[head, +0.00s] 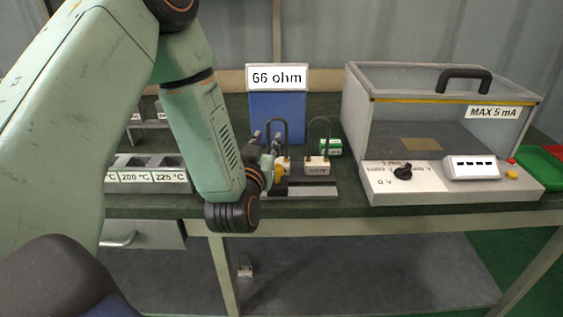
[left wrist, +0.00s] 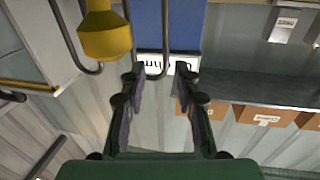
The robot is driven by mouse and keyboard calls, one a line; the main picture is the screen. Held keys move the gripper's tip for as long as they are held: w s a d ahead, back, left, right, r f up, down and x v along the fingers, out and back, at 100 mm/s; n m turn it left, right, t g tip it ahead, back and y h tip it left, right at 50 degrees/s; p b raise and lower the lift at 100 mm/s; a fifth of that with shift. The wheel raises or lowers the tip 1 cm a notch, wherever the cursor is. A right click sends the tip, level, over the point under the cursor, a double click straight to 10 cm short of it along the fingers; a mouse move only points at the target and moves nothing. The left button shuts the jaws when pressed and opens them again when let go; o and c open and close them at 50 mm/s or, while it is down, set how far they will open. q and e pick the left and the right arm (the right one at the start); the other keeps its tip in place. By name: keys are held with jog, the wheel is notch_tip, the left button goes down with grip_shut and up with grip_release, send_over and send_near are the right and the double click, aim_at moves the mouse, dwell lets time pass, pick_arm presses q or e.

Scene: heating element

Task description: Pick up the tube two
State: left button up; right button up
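Two dark U-shaped tubes stand upright on a rack (head: 318,190) on the bench: a left one (head: 287,125) and a right one (head: 319,122) with a pale labelled base. I cannot read which is tube two. My left gripper (head: 268,142) is beside the left tube, partly overlapping it. In the left wrist view, turned upside down, the left gripper (left wrist: 157,76) has its fingers apart. A dark tube bend shows near the fingertips, before the white sign; contact is unclear. Another tube bend (left wrist: 88,70) is farther left. My right gripper is not in view.
A blue box (head: 277,112) with a "66 ohm" sign (head: 276,77) stands behind the rack. A clear-lidded tester (head: 430,125) is at the right, close to a small green box (head: 330,147). Temperature-labelled slots (head: 148,176) are at the left. A yellow part (left wrist: 104,38) is near the tubes.

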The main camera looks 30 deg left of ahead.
aim_at(268, 134)
pick_arm(q)
jog(key=w+a, duration=0.1)
jog(key=w, duration=0.1)
jog(key=w+a, duration=0.1)
jog(key=shift+w+a+f+b, duration=0.35)
jog(key=shift+w+f+b, duration=0.05)
jog(key=shift+w+d, duration=0.25)
jog(key=shift+w, duration=0.3)
jog(key=shift+s+a, duration=0.15)
jog(key=shift+a, duration=0.15)
jog(key=shift+c, duration=0.6)
jog(key=shift+d, duration=0.25)
grip_shut()
jog(key=shift+a+r, duration=0.1)
